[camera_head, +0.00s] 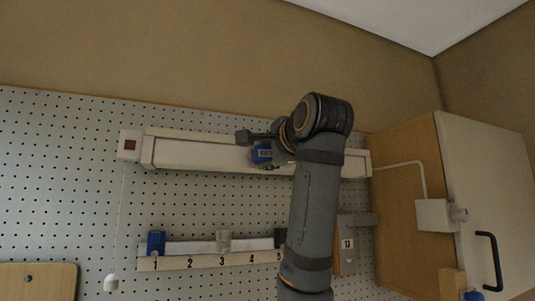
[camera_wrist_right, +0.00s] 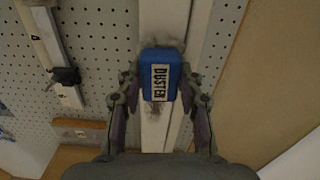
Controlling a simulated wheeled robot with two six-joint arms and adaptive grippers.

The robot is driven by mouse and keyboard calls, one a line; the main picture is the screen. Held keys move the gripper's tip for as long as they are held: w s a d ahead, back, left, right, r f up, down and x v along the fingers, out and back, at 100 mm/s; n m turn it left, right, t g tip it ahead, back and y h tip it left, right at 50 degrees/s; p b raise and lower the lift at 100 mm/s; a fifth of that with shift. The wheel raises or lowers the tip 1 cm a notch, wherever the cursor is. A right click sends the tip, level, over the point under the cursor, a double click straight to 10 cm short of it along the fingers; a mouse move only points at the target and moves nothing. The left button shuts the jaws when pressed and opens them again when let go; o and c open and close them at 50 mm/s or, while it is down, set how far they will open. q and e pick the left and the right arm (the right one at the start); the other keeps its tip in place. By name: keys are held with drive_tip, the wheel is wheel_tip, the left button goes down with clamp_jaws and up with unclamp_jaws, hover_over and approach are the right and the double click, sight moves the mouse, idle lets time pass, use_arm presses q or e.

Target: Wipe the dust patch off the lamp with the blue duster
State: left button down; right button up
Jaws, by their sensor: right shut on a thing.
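The lamp (camera_head: 200,152) is a long white bar mounted level on the pegboard; it also runs up the wrist view (camera_wrist_right: 163,18). My right gripper (camera_head: 268,147) is shut on the blue duster (camera_head: 261,155), which has a white label reading "DUSTER". In the wrist view the duster (camera_wrist_right: 160,58) sits between the fingers over the lamp's face; I cannot tell whether it touches. A grey dust patch (camera_wrist_right: 172,109) shows on the lamp around the duster, below and above it. The duster hides its middle. My left gripper is not in view.
A numbered rail (camera_head: 205,261) with several clips hangs below the lamp, partly behind my right arm. A pull cord with a white knob (camera_head: 111,283) hangs at left. A wooden cabinet (camera_head: 405,200) with a white door stands at right, with a white box (camera_head: 435,215) on it.

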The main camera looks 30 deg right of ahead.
drive_tip(key=shift+w, duration=0.25)
drive_tip(key=shift+w+d, duration=0.15)
drive_tip(key=shift+w, duration=0.2)
drive_tip(key=shift+w, duration=0.35)
drive_tip(key=shift+d, duration=0.1)
